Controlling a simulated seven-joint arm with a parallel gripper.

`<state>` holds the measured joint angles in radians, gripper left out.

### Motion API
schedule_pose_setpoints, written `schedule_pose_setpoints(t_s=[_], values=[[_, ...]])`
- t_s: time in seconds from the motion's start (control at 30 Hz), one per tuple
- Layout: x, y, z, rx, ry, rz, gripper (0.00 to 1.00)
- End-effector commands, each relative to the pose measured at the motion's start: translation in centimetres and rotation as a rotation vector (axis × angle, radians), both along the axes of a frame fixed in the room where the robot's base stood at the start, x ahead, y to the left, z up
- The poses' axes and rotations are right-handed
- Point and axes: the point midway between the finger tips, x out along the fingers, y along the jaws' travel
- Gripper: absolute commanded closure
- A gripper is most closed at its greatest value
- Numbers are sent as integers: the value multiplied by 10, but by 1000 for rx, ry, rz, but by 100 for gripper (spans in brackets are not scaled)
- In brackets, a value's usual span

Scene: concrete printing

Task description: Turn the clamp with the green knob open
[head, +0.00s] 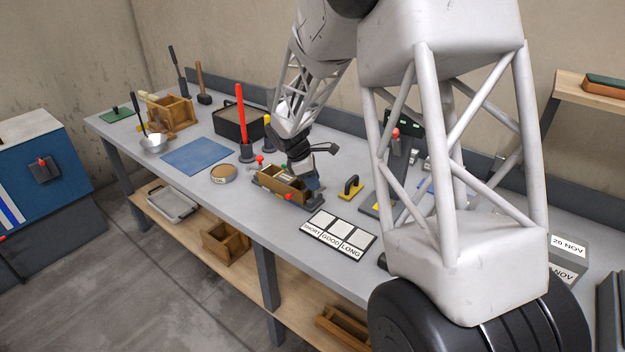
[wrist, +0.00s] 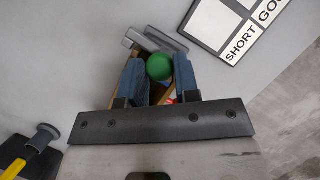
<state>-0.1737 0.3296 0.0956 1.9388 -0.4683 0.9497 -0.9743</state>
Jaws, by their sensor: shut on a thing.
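The green knob (wrist: 159,67) of the clamp is between the two blue fingers of my gripper (wrist: 159,72) in the wrist view, and the gripper is shut on it. A grey metal bar (wrist: 150,41) lies just beyond the knob. In the head view my gripper (head: 311,180) is down at the right end of a wooden mould (head: 280,184) on the bench. How far the clamp is turned cannot be told.
A card marked SHORT, GOOD, LONG (head: 338,234) lies in front of the mould. A yellow-handled float (head: 350,187) is to the right. A round tan dish (head: 223,173), a blue mat (head: 201,155) and a red-handled tool (head: 241,115) are to the left.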

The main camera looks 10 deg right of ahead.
Motion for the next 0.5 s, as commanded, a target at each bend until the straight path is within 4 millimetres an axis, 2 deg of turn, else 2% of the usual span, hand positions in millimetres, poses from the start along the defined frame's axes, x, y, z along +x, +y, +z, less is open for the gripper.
schedule_pose_setpoints(t_s=[0.5], values=[[3, -1, 1, 1, -1, -433, 94]])
